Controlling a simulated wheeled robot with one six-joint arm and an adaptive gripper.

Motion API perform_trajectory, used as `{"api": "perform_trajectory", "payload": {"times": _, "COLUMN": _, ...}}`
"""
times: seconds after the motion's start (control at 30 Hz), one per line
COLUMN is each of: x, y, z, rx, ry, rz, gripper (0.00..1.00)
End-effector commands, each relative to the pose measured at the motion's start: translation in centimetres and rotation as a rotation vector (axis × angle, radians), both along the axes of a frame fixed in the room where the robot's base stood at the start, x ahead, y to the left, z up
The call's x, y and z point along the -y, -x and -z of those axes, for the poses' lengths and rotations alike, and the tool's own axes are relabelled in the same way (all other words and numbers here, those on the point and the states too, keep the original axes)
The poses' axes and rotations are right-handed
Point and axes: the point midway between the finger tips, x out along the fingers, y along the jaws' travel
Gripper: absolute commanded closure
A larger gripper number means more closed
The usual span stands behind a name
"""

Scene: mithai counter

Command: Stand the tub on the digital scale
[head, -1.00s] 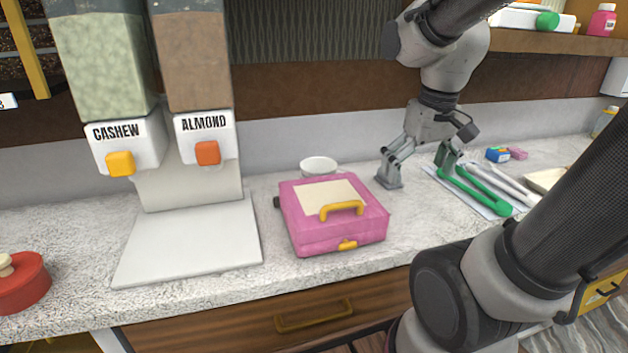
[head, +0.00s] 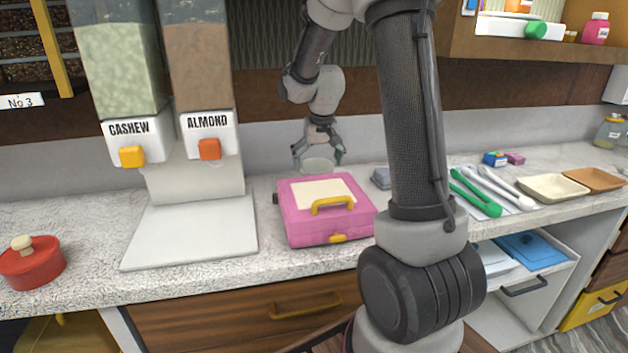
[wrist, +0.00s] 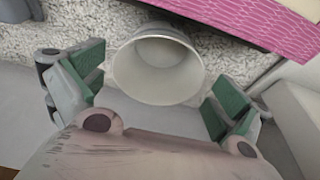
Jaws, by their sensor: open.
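The tub (head: 317,166) is a small pale round cup, upright and open at the top, on the counter behind the pink box. In the wrist view the tub (wrist: 157,66) shows its hollow inside between my fingers. My gripper (head: 319,156) is open above and around the tub, with one green-padded finger on each side. In the wrist view gaps show between both pads and the tub. A small grey object (head: 380,178) beside the pink box is partly hidden by my arm; I cannot tell whether it is the digital scale.
The pink box (head: 305,227) with a yellow handle stands in front of the tub. Cashew and almond dispensers (head: 208,148) stand left above a flat white plate (head: 190,235). A red lidded pot (head: 32,265) is far left. Green tongs (head: 475,195) and trays (head: 553,187) lie right.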

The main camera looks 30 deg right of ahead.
Motion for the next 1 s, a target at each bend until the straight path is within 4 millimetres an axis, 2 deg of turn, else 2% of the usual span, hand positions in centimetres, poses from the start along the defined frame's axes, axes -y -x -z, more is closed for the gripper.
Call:
{"api": "perform_trajectory", "payload": {"times": 0.1, "x": 0.2, "y": -0.7, "z": 1.9, "rx": -0.004, "ry": 0.000, "rz": -0.001, "gripper": 0.00}}
{"api": "perform_trajectory", "payload": {"times": 0.23, "x": 0.3, "y": -1.2, "z": 3.5, "rx": -0.003, "ry": 0.000, "rz": -0.001, "gripper": 0.00}}
{"api": "perform_trajectory", "payload": {"times": 0.53, "x": 0.3, "y": -1.4, "z": 4.0, "rx": 0.000, "ry": 0.000, "rz": -0.001, "gripper": 0.00}}
{"api": "perform_trajectory", "payload": {"times": 0.67, "x": 0.3, "y": -1.4, "z": 4.0, "rx": 0.000, "ry": 0.000, "rz": -0.001, "gripper": 0.24}}
{"api": "perform_trajectory", "payload": {"times": 0.7, "x": 0.3, "y": -1.4, "z": 4.0, "rx": 0.000, "ry": 0.000, "rz": -0.001, "gripper": 0.27}}
{"api": "perform_trajectory", "payload": {"times": 0.8, "x": 0.3, "y": -1.4, "z": 4.0, "rx": 0.000, "ry": 0.000, "rz": -0.001, "gripper": 0.30}}
{"api": "perform_trajectory", "payload": {"times": 1.0, "x": 0.3, "y": -1.4, "z": 3.9, "rx": 0.000, "ry": 0.000, "rz": -0.001, "gripper": 0.30}}
